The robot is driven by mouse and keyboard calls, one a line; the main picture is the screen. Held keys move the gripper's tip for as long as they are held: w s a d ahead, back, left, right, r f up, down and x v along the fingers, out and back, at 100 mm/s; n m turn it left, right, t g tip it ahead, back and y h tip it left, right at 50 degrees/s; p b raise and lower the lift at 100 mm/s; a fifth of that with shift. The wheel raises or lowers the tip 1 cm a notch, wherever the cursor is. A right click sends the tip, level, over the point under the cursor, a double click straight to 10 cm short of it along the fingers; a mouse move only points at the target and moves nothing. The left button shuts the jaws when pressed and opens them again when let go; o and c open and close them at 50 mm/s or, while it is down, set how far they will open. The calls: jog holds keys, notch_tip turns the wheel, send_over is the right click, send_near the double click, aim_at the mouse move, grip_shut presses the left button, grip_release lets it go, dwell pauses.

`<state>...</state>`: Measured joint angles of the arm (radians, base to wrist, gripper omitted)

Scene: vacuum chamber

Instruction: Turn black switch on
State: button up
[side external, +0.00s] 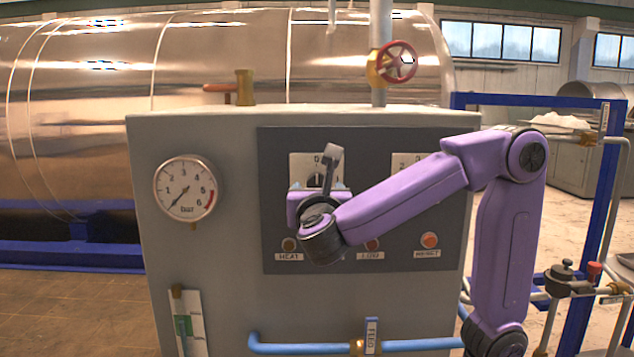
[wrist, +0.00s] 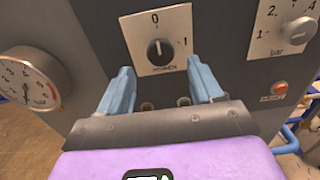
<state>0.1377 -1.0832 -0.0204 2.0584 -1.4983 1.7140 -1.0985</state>
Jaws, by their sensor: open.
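The black switch (wrist: 160,52) is a round knob on a white plate (wrist: 142,22) marked 0 at the top and 1 at the right. Its pointer mark appears to face up toward the 0. In the side view the switch (side external: 315,180) is partly hidden by my arm. My gripper (wrist: 160,68) is open and empty, its two light blue fingers (wrist: 119,90) standing apart to the left and right, just below the knob's level. In the side view my gripper (side external: 318,187) is at the panel, in front of the plate's lower part. I cannot tell whether it touches anything.
A pressure gauge (side external: 186,188) is left of the dark panel. A second dial (wrist: 298,30) marked in bar is to the right. Lamps or buttons sit below, including an orange RESET one (side external: 429,240). A blue pipe (side external: 300,348) runs low across the front.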

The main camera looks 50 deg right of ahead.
aim_at(317, 182)
jog(key=x, duration=0.8)
jog(key=shift+w, duration=0.1)
jog(key=c, duration=0.9)
